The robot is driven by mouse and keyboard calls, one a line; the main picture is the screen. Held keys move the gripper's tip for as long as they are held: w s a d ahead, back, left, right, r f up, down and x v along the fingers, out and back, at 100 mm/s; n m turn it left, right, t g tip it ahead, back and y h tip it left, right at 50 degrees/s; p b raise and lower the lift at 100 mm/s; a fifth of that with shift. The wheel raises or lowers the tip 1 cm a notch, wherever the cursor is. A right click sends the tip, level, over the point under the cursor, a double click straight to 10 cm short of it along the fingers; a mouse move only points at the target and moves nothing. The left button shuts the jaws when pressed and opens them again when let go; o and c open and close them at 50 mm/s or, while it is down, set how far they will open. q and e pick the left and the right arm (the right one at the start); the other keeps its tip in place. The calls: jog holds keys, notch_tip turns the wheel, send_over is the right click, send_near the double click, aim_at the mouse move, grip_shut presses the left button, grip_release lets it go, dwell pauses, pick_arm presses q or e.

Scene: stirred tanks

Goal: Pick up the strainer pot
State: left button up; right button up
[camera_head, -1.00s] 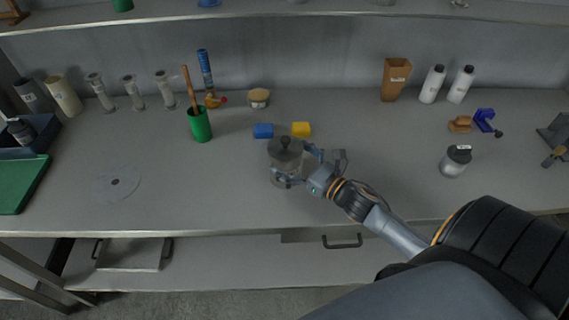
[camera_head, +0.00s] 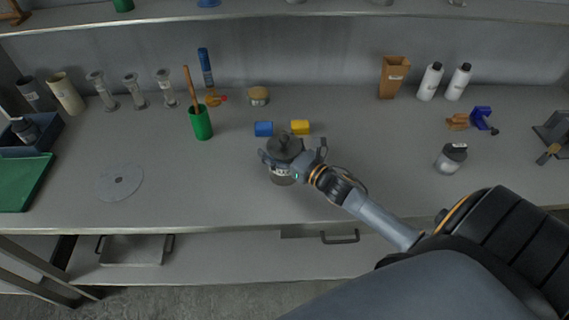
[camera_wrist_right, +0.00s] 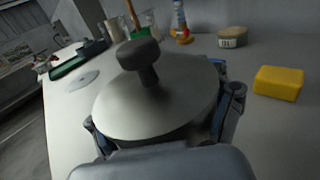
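The strainer pot is a grey metal pot (camera_head: 283,176) with a domed lid and dark knob, upright on the bench. In the right wrist view its lid (camera_wrist_right: 155,100) fills the middle. My right gripper (camera_head: 291,151) is open around the pot, coming from the lower right. One finger is in front and to the left, the other behind and to the right. In the wrist view the fingers stand at both sides of the lid; firm contact does not show. The pot's lower body is hidden in the wrist view. My left gripper is not in view.
A blue block (camera_head: 263,129) and a yellow block (camera_head: 300,127) lie close behind the pot. A green cup (camera_head: 200,124) stands to the left and a grey jar (camera_head: 452,158) to the right. The bench in front of the pot is clear.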

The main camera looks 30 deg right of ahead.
jog(key=c, duration=0.4)
jog(key=shift+r, duration=0.15)
